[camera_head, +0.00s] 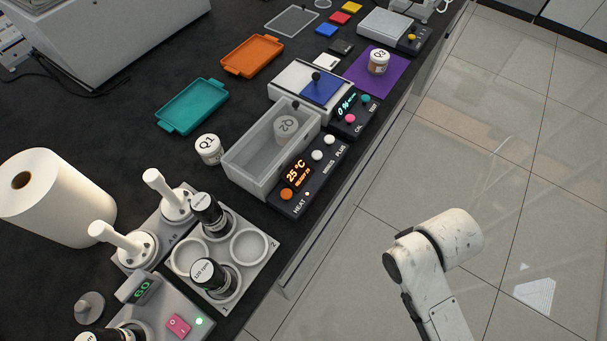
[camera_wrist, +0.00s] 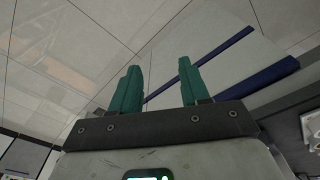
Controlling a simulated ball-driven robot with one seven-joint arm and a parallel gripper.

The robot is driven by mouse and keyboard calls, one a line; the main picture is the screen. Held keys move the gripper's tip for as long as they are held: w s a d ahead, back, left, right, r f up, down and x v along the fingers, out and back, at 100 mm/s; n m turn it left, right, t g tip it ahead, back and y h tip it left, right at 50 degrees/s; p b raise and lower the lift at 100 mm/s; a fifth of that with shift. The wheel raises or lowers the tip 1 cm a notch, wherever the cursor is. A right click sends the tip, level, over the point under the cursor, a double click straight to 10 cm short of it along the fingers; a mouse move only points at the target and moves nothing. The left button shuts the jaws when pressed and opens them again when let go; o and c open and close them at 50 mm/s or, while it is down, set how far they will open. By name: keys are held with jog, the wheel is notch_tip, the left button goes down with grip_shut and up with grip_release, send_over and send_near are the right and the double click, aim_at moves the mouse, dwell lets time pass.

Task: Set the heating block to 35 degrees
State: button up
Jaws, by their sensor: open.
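The heating block (camera_head: 241,170) is an open grey box on the black bench in the head view, with a jar marked Q2 (camera_head: 285,126) inside it. Its control panel (camera_head: 308,178) on the front side shows "25 °C" with a smaller line below in orange. The panel has an orange HEAT button (camera_head: 287,194) and two white buttons, MINUS (camera_head: 316,155) and PLUS (camera_head: 329,140). My gripper shows in the wrist view (camera_wrist: 158,90), its two green fingers apart with nothing between them. My arm is off the bench over the floor, well to the right of the panel.
Left of the block stands a jar marked Q1 (camera_head: 208,149). A bottle holder (camera_head: 252,268) and a paper roll (camera_head: 50,196) stand nearer. The floor (camera_head: 480,150) to the right is clear.

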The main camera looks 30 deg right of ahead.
grip_shut()
dwell(1.5)
